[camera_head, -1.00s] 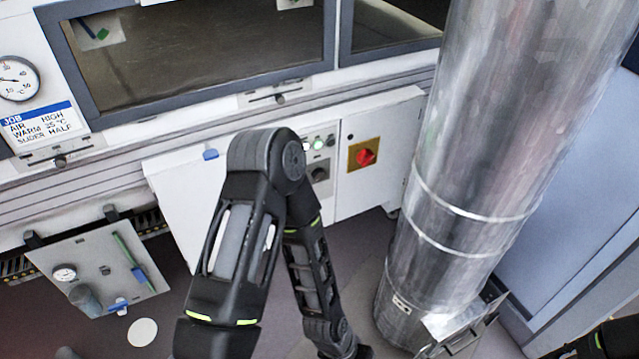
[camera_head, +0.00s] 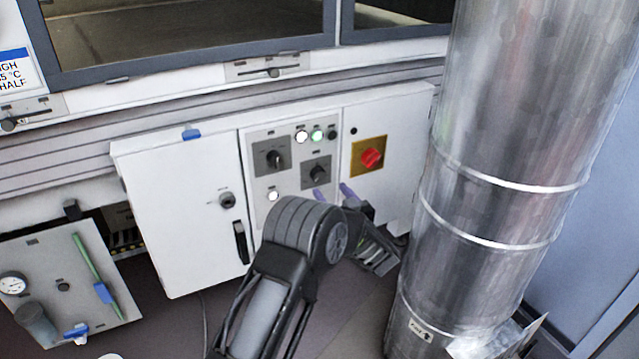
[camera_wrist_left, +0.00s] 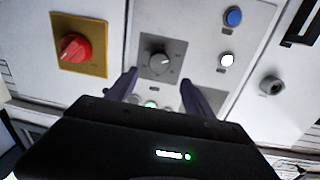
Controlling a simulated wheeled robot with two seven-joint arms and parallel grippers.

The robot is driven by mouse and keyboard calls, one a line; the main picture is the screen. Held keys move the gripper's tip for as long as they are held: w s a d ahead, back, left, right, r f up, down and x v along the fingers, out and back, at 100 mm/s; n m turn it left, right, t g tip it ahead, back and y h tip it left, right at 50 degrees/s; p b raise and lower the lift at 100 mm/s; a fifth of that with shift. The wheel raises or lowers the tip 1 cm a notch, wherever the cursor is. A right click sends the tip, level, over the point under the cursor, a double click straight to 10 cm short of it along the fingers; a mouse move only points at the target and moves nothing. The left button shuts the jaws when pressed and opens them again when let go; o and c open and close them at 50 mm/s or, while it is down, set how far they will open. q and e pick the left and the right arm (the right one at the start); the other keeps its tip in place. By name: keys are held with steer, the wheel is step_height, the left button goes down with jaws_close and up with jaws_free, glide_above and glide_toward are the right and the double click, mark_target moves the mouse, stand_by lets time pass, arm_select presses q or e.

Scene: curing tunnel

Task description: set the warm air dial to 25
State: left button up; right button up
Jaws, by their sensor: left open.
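Two dials sit on the grey panel of the white cabinet: a larger black one (camera_head: 274,158) at upper left and a smaller one (camera_head: 317,173) at lower right. Their labels are too small to read, so I cannot tell which is the warm air dial. My left gripper (camera_head: 333,193) is open and empty, with its purple-grey fingers just below and right of the smaller dial. My right gripper is out of view.
A red rotary switch (camera_head: 371,158) on a yellow plate is right of the dials. Lamps (camera_head: 316,136) sit above the smaller dial. A large metal duct (camera_head: 500,200) stands close on the right. A partly cut-off job card (camera_head: 14,72) is at upper left.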

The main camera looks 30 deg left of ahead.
mark_target(319, 176)
arm_select(q)
steer(key=shift+a, duration=0.1)
stand_by(0.3)
steer(key=b+x, duration=0.2)
steer(key=x, duration=0.4)
steer(key=shift+w+a+f, duration=0.1)
steer(key=shift+w+a, duration=0.45)
steer(key=shift+a, duration=0.1)
jaws_close()
